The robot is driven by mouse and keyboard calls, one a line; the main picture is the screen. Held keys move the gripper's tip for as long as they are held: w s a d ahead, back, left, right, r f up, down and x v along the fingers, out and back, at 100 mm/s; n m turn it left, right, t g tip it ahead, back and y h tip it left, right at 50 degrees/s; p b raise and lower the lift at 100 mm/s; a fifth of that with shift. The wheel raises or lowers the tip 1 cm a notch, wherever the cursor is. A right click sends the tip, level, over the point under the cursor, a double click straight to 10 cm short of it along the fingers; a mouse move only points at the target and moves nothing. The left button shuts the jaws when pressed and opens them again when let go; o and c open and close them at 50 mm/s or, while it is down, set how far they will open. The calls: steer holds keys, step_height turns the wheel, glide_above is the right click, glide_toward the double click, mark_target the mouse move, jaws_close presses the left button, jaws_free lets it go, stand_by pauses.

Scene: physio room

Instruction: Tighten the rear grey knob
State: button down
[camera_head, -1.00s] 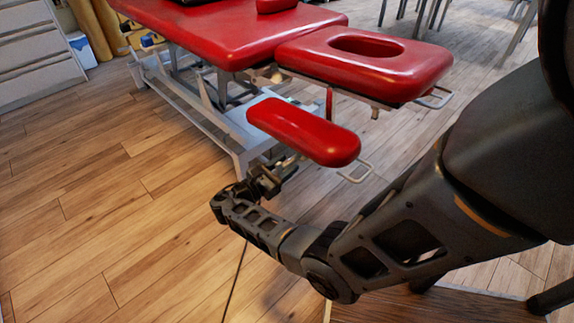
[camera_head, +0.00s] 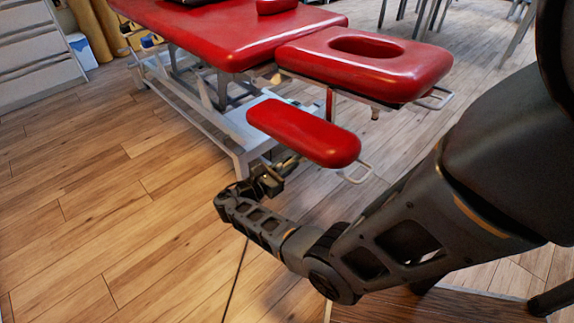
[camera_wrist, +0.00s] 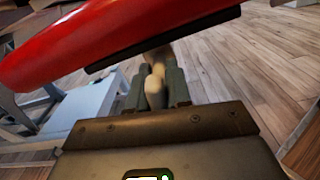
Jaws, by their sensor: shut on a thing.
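The red armrest pad (camera_head: 303,132) hangs beside the red treatment table (camera_head: 225,38). In the head view my gripper (camera_head: 288,166) reaches under the near side of this pad, and its fingertips are mostly hidden there. In the wrist view my gripper (camera_wrist: 156,88) has its two grey-green fingers on either side of a pale grey-beige knob (camera_wrist: 154,92), shut on it. The knob sits just below the pad's dark underside. The knob cannot be made out in the head view, and no second knob is clearly visible.
The pad sits close above my gripper. The table's pale base frame (camera_head: 200,115) stands behind and left. Wooden floor (camera_head: 90,210) is clear at the left.

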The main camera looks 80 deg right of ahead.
steer(key=shift+m, duration=0.3)
steer(key=m+b, duration=0.1)
steer(key=m, duration=0.2)
steer(key=shift+f+m, duration=0.1)
steer(key=shift+m, duration=0.2)
steer(key=m+b, duration=0.2)
steer(key=m, duration=0.2)
steer(key=m+b, duration=0.2)
steer(key=m, duration=0.3)
steer(key=shift+f, duration=0.1)
steer(key=m+b, duration=0.2)
steer(key=m, duration=0.2)
steer(key=shift+m+b, duration=0.3)
steer(key=shift+b, duration=0.1)
steer(key=shift+r, duration=0.2)
steer(key=c, duration=1)
jaws_free()
steer(key=shift+c, duration=0.2)
steer(key=shift+w+a, duration=0.1)
